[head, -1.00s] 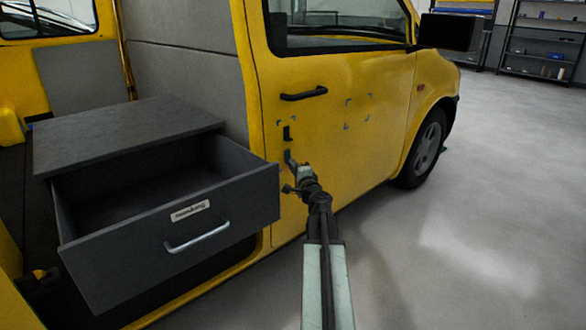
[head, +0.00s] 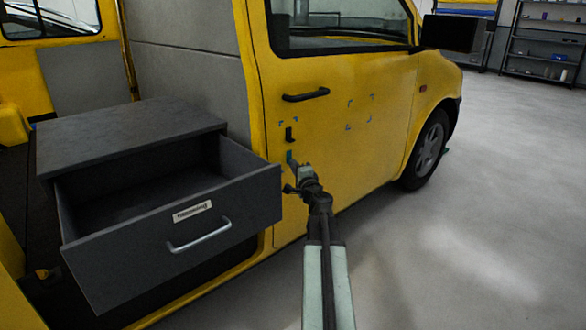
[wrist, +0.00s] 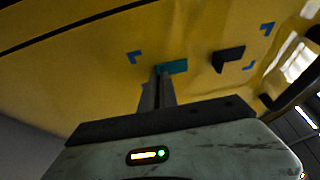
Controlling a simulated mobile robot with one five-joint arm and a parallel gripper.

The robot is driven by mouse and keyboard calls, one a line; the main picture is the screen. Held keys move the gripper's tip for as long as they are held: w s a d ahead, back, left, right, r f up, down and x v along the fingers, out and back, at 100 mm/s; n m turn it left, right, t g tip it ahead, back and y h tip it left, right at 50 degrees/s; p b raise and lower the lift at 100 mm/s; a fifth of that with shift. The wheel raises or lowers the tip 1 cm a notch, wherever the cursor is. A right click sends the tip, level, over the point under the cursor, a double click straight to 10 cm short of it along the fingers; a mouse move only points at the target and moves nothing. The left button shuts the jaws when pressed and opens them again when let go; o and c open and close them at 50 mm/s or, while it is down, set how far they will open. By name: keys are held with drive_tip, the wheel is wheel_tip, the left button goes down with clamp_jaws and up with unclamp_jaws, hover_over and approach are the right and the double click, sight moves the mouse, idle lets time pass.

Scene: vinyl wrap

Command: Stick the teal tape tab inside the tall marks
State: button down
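The teal tape tab (wrist: 174,67) is at the tips of my gripper (wrist: 159,76), whose narrow fingers are close together on its near edge. In the head view the tab (head: 289,156) shows as a small teal patch in front of the yellow door, just beyond my gripper (head: 298,168). Blue corner marks of the tall frame (head: 293,120) lie above it on the door; the lower ones are hidden or too small. In the wrist view, corner marks (wrist: 134,57) lie around the tab and a black piece. I cannot tell whether the tab touches the door.
The black piece (head: 289,134) stands out on the door above the tab. A wider set of blue marks (head: 350,103) lies to the right. A door handle (head: 306,95) is above. An open grey drawer (head: 170,235) stands close to the left. The floor at right is clear.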

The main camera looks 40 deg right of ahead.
drive_tip(key=c, duration=1.6)
unclamp_jaws()
drive_tip(key=shift+w, duration=0.1)
drive_tip(key=shift+o, duration=0.2)
drive_tip(key=v, duration=0.7)
drive_tip(key=shift+s+a, duration=0.25)
drive_tip(key=shift+s, duration=0.1)
